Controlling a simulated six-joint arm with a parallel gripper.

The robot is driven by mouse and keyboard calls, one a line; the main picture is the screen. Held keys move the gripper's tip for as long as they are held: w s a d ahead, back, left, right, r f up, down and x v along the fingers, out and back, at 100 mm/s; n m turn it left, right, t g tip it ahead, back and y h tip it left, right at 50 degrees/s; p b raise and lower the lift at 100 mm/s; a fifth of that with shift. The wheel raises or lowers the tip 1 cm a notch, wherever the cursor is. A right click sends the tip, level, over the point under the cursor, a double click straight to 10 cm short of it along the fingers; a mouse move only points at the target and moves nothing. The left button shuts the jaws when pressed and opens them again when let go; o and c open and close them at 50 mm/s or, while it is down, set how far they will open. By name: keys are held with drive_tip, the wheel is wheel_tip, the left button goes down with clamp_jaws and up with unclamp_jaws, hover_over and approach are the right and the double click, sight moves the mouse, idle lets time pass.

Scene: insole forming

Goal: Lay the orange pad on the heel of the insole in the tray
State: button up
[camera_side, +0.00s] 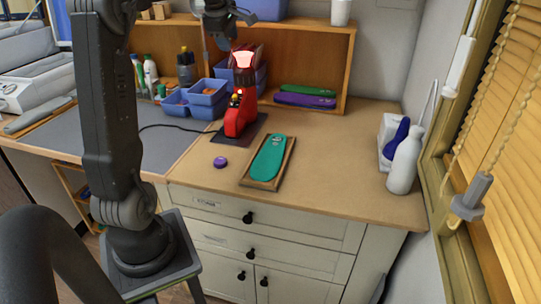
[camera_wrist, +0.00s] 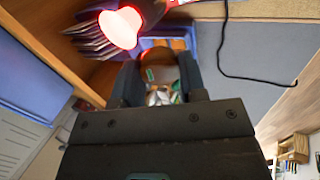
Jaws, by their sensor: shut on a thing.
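The green insole (camera_side: 270,155) lies in a shallow wooden tray (camera_side: 246,182) on the bench. My gripper (camera_side: 222,40) is high at the back, beside the glowing lamp of the red heater (camera_side: 240,110), well away from the tray. In the wrist view my gripper's two dark fingers (camera_wrist: 160,72) are close together around a small orange-brown shape, the orange pad (camera_wrist: 159,56). The pad is blurred and partly hidden, and I cannot make it out in the side view.
A purple disc (camera_side: 220,162) lies left of the tray. Blue bins (camera_side: 208,92) stand left of the heater. Green and purple insoles (camera_side: 305,98) lie in the wooden shelf behind. A white bottle (camera_side: 404,162) stands at the right. The bench between tray and bottle is clear.

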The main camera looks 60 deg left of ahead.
idle(0.5)
drive_tip(key=w+d+f+g+h, duration=0.2)
drive_tip(key=w+d+f, duration=0.3)
drive_tip(key=f, duration=0.1)
drive_tip(key=n+g+h, duration=0.1)
drive_tip(key=g+h, duration=0.1)
approach(277, 141)
drive_tip(key=shift+s+f, duration=0.1)
drive_tip(key=shift+f, duration=3.25)
drive_tip(key=shift+f, duration=0.25)
drive_tip(key=o, duration=1.4)
drive_tip(key=shift+o, duration=0.2)
drive_tip(key=shift+r, duration=0.15)
wheel_tip(277, 141, up, 8)
